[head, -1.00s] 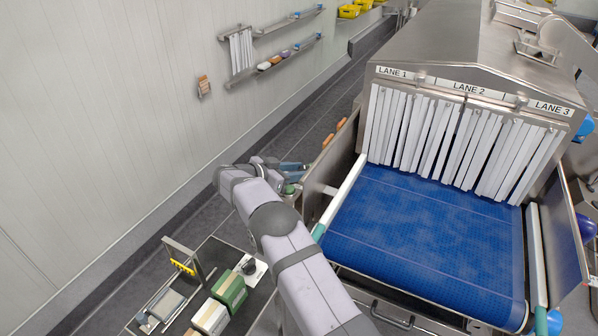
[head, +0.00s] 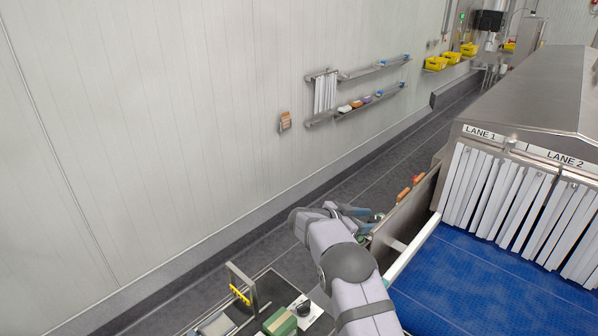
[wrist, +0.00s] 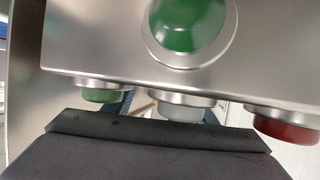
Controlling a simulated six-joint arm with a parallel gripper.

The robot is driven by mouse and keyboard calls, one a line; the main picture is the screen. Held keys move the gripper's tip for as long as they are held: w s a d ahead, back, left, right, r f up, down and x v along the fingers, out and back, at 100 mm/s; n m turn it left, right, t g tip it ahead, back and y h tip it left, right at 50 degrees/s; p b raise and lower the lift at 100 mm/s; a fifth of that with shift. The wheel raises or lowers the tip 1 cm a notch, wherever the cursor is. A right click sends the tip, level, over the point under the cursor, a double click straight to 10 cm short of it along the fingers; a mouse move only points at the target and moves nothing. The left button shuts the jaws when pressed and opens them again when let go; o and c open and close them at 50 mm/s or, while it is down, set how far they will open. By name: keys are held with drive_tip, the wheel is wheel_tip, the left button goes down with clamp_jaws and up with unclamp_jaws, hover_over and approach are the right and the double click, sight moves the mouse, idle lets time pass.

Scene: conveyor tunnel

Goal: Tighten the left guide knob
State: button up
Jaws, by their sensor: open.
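My gripper (head: 368,221) is at the outer left side of the conveyor, beside its steel side wall, and is open with nothing visible in it. A steel control box (wrist: 110,40) fills the upper wrist view, very close to the gripper. It has a large green dome button (wrist: 188,22), with a smaller green button (wrist: 100,92), a white one (wrist: 182,108) and a red one (wrist: 288,125) along its lower side. The pale left guide rail (head: 415,250) runs along the belt's left edge. I cannot pick out the left guide knob with certainty.
The blue belt (head: 470,280) leads to white strip curtains (head: 500,195) under lane signs. Two orange-brown items (head: 411,186) sit at the side wall. Floor between wall and conveyor is clear.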

drive_tip(key=shift+r, duration=0.1)
drive_tip(key=shift+s+d+f+n+t+y+b, duration=0.15)
drive_tip(key=shift+n+t+y+b, duration=0.15)
drive_tip(key=shift+n+t+b, duration=0.2)
drive_tip(key=shift+s+f+n+t+y+b, duration=0.1)
drive_tip(key=shift+n+t+y+b, duration=0.2)
drive_tip(key=shift+n+t+b, duration=0.15)
drive_tip(key=shift+s+a+n, duration=0.15)
drive_tip(key=shift+a+n, duration=0.1)
drive_tip(key=shift+a, duration=0.05)
drive_tip(key=shift+t, duration=0.25)
drive_tip(key=b+v, duration=0.1)
drive_tip(key=v, duration=0.2)
drive_tip(key=b+v, duration=0.1)
drive_tip(key=v, duration=0.3)
drive_tip(key=shift+w+r+b, duration=0.2)
drive_tip(key=shift+r+b, duration=0.2)
drive_tip(key=w+a+r+n+t+y+p, duration=0.1)
drive_tip(key=w+a+r+n+t+y, duration=0.1)
drive_tip(key=w+a+r+y, duration=0.2)
drive_tip(key=w+a+r+n+t+y+p, duration=0.2)
drive_tip(key=w+a+r+n+y, duration=0.1)
drive_tip(key=w+a+y, duration=0.6)
drive_tip(key=shift+w+a+r+t+y, duration=0.35)
drive_tip(key=shift+w+a+r, duration=0.35)
drive_tip(key=shift+w+a, duration=0.95)
drive_tip(key=shift+o, duration=0.2)
drive_tip(key=shift+s+a, duration=0.2)
drive_tip(key=shift+a, duration=0.05)
